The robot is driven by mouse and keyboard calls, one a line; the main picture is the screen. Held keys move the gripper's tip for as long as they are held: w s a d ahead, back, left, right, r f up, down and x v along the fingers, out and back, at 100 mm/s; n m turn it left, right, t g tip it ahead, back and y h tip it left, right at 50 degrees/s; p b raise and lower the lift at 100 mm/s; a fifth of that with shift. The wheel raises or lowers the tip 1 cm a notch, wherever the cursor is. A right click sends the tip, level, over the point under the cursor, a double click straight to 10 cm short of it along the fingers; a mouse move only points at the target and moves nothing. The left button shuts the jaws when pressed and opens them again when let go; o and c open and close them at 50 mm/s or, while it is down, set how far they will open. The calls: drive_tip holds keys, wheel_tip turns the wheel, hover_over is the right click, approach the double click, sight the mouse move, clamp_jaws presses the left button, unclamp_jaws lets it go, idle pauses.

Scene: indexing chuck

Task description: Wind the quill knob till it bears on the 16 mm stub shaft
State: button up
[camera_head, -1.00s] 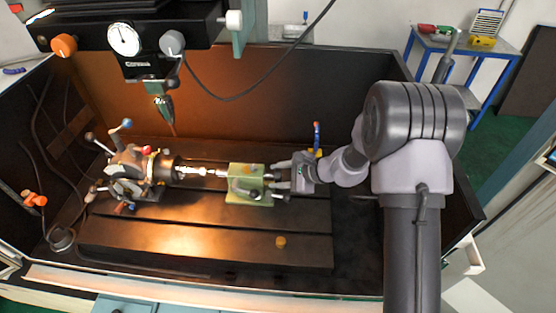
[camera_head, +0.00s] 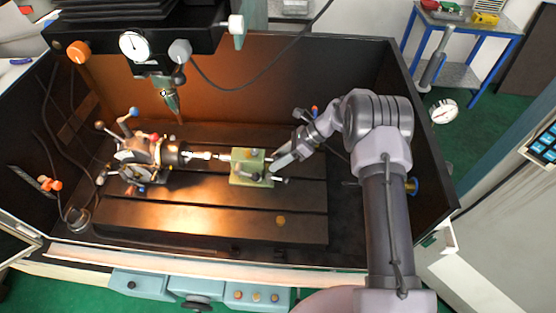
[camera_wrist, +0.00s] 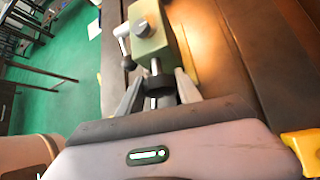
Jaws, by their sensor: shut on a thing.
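The green tailstock (camera_head: 239,166) stands on the slotted table, facing the chuck (camera_head: 172,153). The bright stub shaft (camera_head: 201,156) reaches from the chuck toward the tailstock's quill. I cannot tell whether the tip touches the shaft. My gripper (camera_head: 273,171) is at the tailstock's right end. In the wrist view the two fingers of my gripper (camera_wrist: 159,92) lie on either side of the dark quill knob (camera_wrist: 160,87), shut on it. The green tailstock (camera_wrist: 149,48) is just beyond, with its clamp lever (camera_wrist: 123,42) at the left.
The indexing head (camera_head: 133,160) with ball-ended handles stands left of the chuck. A spindle head with a dial (camera_head: 134,45) hangs above, its pointed tool over the table. Dark tray walls surround the table.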

idle(0.5)
drive_tip(key=o, duration=1.1)
drive_tip(key=shift+a, duration=0.1)
drive_tip(key=v, duration=1.1)
drive_tip(key=p+v, duration=0.1)
drive_tip(key=v, duration=0.5)
drive_tip(key=shift+w+r, duration=0.1)
drive_tip(key=shift+w, duration=0.25)
